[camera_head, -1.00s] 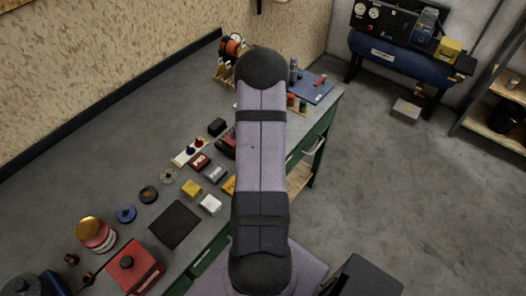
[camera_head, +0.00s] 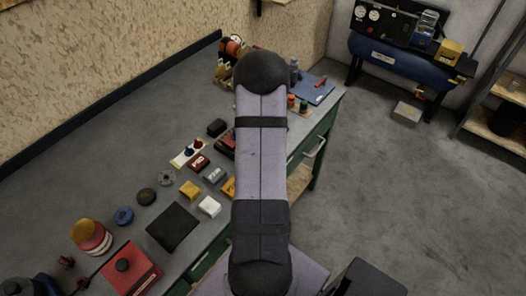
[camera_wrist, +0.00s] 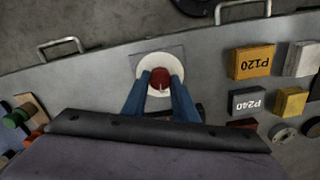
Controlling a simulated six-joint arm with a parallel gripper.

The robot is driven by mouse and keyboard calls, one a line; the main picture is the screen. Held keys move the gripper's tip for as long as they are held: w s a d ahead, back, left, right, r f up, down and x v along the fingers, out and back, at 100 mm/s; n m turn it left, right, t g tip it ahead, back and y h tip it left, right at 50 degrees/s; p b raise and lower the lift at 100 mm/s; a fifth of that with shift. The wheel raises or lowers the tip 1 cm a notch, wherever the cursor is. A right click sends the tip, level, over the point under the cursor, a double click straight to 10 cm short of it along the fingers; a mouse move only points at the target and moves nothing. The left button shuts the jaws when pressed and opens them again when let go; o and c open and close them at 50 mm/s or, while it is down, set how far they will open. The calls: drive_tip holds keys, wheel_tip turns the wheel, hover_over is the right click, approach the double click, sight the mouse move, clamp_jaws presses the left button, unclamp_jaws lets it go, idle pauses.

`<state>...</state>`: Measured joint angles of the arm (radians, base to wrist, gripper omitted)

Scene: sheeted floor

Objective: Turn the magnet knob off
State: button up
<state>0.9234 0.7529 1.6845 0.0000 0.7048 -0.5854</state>
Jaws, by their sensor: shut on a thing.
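A small red knob (camera_wrist: 159,77) with a pale mark on it sits on a white disc (camera_wrist: 147,64) in the middle of the wrist view. The disc lies on a grey square plate near the table's front edge. My gripper (camera_wrist: 160,80) has its blue fingers on either side of the red knob and is shut on it. In the head view my arm covers both the gripper and the knob. I cannot tell from the mark which setting the knob is at.
In the wrist view, a yellow P120 block (camera_wrist: 252,62), a grey P240 block (camera_wrist: 246,102) and other blocks lie to the right. Drawer handles (camera_wrist: 61,47) stick out along the table edge. The head view shows a black mat (camera_head: 173,227) and a red box (camera_head: 131,275).

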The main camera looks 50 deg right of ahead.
drive_tip(key=shift+n, duration=0.6)
drive_tip(key=o, duration=1.1)
drive_tip(key=shift+c, duration=0.2)
drive_tip(key=shift+r, duration=0.1)
drive_tip(key=shift+r+b, duration=1.3)
drive_tip(key=shift+r, duration=2.3)
